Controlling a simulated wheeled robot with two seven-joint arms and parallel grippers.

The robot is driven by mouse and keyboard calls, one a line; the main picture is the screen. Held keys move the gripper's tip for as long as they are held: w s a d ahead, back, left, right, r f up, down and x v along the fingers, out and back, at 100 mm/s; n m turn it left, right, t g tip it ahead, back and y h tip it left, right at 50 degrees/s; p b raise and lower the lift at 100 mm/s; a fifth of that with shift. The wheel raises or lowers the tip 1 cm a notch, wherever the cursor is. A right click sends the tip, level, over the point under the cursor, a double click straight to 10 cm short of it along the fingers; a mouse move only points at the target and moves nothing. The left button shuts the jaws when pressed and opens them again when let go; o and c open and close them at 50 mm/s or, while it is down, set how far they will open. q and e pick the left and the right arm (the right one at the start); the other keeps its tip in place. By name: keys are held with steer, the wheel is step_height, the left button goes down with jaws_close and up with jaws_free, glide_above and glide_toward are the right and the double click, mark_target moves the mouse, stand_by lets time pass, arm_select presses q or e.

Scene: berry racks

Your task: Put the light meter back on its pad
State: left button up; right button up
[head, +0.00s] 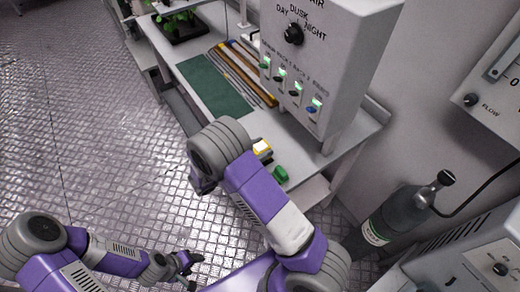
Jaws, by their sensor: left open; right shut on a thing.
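A small yellow and white object (262,149) shows on the near part of the white bench, partly behind my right arm. I cannot tell whether it is the light meter. A small green object (280,174) is close to it on the bench. No pad can be made out for certain; a flat dark green mat (215,86) lies further back on the bench. My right arm crosses the middle of the view, and its gripper is hidden behind it. My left gripper (191,265) is open and empty over the floor, low in the view, well apart from the bench.
A grey control box (325,55) with a DAY/DUSK/NIGHT knob and several lit switches stands over the white bench (350,140). Long rods lie beside the mat, and a plant stands at the far end. A dark gas cylinder (400,220) is at right. The floor at left is clear.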

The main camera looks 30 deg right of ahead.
steer(key=o, duration=0.8)
steer(key=shift+f, duration=0.15)
steer(key=o, duration=0.4)
steer(key=shift+o, duration=0.2)
steer(key=shift+r, duration=0.25)
steer(key=s+a+p, duration=0.1)
steer(key=a, duration=1.1)
